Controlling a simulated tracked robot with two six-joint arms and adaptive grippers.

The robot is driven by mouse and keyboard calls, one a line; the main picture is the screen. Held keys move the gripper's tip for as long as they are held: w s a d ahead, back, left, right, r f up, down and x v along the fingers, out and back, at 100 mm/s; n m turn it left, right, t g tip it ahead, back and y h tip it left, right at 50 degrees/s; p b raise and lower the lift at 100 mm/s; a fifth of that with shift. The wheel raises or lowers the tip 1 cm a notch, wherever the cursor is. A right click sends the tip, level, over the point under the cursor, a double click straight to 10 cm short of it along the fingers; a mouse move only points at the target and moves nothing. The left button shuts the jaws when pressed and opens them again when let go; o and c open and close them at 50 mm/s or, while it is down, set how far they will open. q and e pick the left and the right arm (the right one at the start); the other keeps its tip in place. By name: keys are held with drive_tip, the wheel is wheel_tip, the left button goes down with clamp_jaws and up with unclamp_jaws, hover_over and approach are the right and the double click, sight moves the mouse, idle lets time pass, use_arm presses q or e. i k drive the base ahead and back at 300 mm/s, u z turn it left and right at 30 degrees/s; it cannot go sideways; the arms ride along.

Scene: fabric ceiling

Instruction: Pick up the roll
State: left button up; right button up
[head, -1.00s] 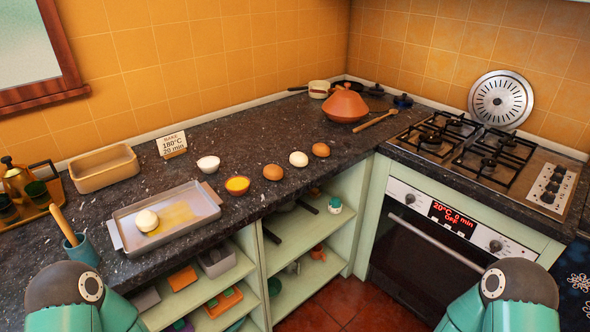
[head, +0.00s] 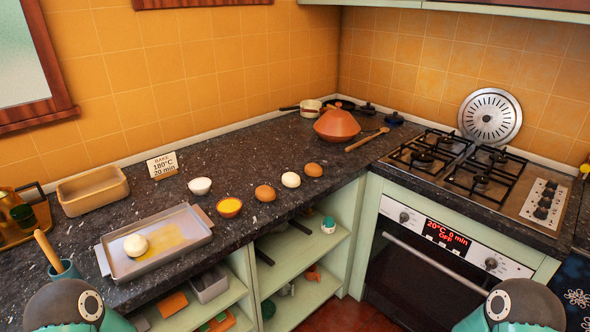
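A pale round roll (head: 135,245) sits on the left part of a grey baking tray (head: 192,249), beside a yellow smear. The tray lies on the dark speckled counter. Further right, a row of rounded pieces lies on the counter: a brown one (head: 265,193), a white one (head: 291,180) and another brown one (head: 314,169). Whether these are rolls or eggs is hard to tell. Only the upper parts of my two arms show at the bottom left and bottom right. Both grippers are out of view.
A bowl of yellow liquid (head: 229,207) and a white bowl (head: 200,186) stand right of the tray. A blue cup with a wooden handle (head: 64,271) stands close to its left. Behind are a loaf pan (head: 93,191) and a bake card (head: 162,165). A gas hob (head: 470,168) is at right.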

sight(290, 179)
drive_tip(key=z, duration=0.25)
drive_tip(key=i, duration=1)
drive_tip(key=z, duration=0.45)
